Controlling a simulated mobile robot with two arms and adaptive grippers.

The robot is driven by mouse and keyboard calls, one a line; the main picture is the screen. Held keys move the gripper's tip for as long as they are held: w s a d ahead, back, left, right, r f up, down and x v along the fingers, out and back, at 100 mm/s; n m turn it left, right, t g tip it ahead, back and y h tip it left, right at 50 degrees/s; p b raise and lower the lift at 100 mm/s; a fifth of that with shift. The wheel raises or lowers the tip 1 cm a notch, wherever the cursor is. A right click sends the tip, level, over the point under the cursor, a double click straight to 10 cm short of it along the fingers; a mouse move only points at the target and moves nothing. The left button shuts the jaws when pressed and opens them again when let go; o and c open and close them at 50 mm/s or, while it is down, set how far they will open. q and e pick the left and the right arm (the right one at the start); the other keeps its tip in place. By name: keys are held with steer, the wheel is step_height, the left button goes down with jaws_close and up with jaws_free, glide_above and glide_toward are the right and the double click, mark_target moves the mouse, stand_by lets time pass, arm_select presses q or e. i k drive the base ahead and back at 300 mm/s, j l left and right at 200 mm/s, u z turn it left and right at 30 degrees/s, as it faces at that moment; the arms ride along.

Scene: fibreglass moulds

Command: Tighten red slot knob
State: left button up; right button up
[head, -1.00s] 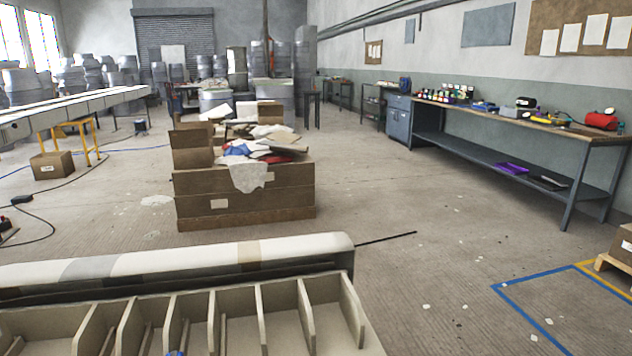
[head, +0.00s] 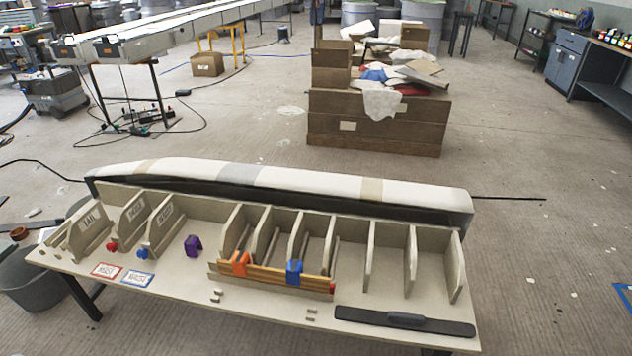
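A small red knob (head: 111,246) sits at the foot of a panel in the left part of the mould bench (head: 190,310). A blue knob (head: 143,252) is to its right. A red-bordered card (head: 106,270) and a blue-bordered card (head: 138,279) lie in front of them. Another small red piece (head: 332,288) shows at the right end of a wooden strip (head: 268,280). How tight either red piece is cannot be seen. Neither of my grippers is in view.
An orange clip (head: 239,263) and a blue clip (head: 294,272) sit on the strip. A purple clip (head: 193,246) stands left of it. A dark bar with a handle (head: 405,321) lies at the bench's front right. A grey bucket (head: 38,290) is at left.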

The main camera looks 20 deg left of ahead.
mark_target(112, 247)
steer(key=u, duration=2.15)
